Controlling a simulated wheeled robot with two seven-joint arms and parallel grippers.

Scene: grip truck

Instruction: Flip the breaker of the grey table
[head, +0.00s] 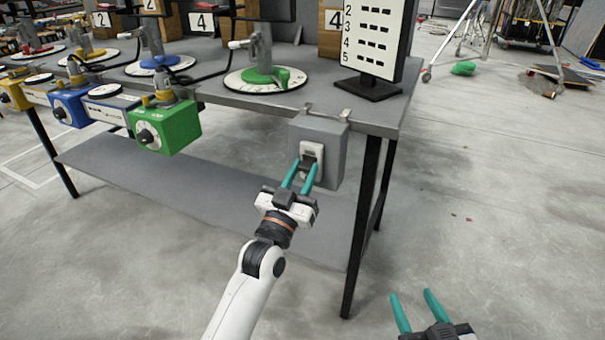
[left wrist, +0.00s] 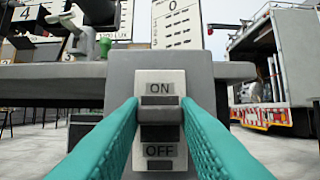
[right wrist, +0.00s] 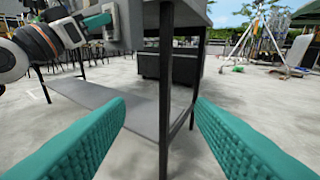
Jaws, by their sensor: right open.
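The breaker is a white switch plate (left wrist: 160,92) on a grey box (head: 330,135) hanging from the front edge of the grey table (head: 225,93). ON is printed at the top of the plate and OFF at the bottom. The switch lever (left wrist: 160,116) lies between dark slots; I cannot tell its setting for sure. My left gripper (head: 301,166) is at the switch, with its teal fingertips drawn in against the two sides of the lever. My right gripper (head: 415,296) is open and empty, low in front of the table's right end; it also shows in the right wrist view (right wrist: 160,112).
A green box with a dial (head: 165,127) hangs left of the breaker. A numbered sign (head: 374,40) stands on the tabletop above it. A dark table leg (head: 361,225) and a lower shelf (head: 200,195) are close by.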

